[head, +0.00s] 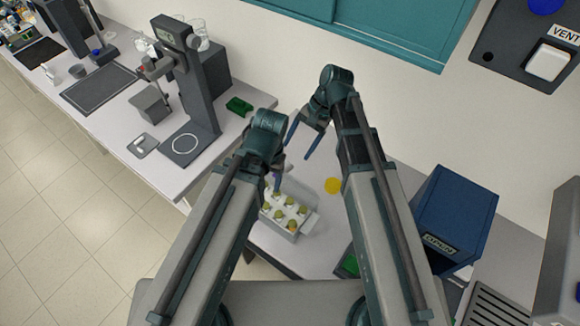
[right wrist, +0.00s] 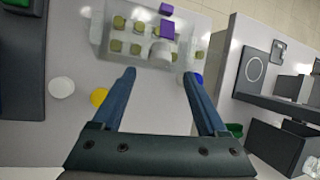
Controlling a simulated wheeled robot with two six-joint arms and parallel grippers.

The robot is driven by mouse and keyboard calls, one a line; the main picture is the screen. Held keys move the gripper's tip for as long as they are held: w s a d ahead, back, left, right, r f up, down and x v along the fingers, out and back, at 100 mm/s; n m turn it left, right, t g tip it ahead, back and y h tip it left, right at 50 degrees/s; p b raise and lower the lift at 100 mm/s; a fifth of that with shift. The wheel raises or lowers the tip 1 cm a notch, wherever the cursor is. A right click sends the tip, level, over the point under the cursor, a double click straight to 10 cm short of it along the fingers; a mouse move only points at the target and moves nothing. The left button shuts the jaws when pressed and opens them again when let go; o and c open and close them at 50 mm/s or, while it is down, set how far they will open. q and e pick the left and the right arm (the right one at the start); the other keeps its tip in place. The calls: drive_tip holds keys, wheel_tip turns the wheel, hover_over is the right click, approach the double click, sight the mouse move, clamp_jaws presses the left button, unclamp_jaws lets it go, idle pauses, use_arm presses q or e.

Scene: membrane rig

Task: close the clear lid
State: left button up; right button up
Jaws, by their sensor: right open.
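A pale box (head: 279,231) holding several olive-capped vials (head: 279,214) stands on the bench, partly hidden behind my left arm. Its clear lid (head: 302,192) appears raised along the wall side. In the right wrist view the box (right wrist: 96,28) is at the top, with vials (right wrist: 136,48) in white wells and purple pieces (right wrist: 167,32) over it; I cannot tell what these belong to. My right gripper (head: 298,142) is open and empty, above the bench on the wall side of the box. My left gripper (head: 275,182) is low beside the box, its fingers mostly hidden.
A yellow disc (head: 333,185) and a white disc (right wrist: 61,87) lie on the bench near the box. A dark blue bin (head: 455,215) stands at the right. A stand with a display (head: 200,90) is at the left. Bare bench lies around the discs.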

sight(289, 163)
drive_tip(key=b+x, duration=0.5)
drive_tip(key=x, duration=0.1)
drive_tip(key=shift+a+f, duration=0.15)
drive_tip(key=shift+f, duration=0.15)
drive_tip(key=shift+s, duration=0.1)
clamp_jaws()
idle(1.2)
